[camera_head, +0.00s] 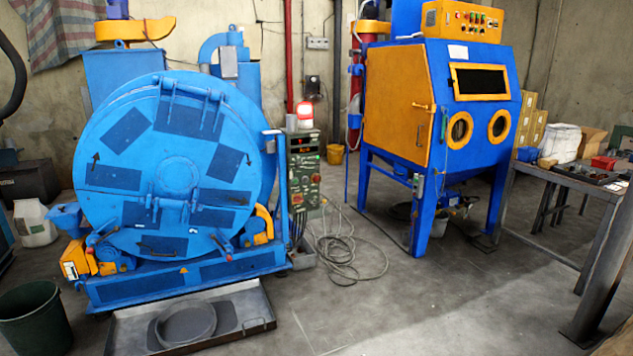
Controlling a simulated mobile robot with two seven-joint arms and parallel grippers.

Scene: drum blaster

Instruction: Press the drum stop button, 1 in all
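A large round blue drum (176,170) stands on the left with its lid facing me. A narrow green-grey control panel (304,178) stands upright against its right side. The panel carries a small display near the top and several small buttons and knobs. A small red button (297,199) shows on the lower part of the panel; its label is too small to read, so I cannot tell whether it is the stop button. Neither of my grippers is in view.
A metal tray (262,305) lies on the floor before the drum. A coiled cable (348,252) lies right of the panel. A blue and orange cabinet (435,130) and a workbench (565,182) stand on the right. A dark bin (35,318) stands front left. The middle floor is free.

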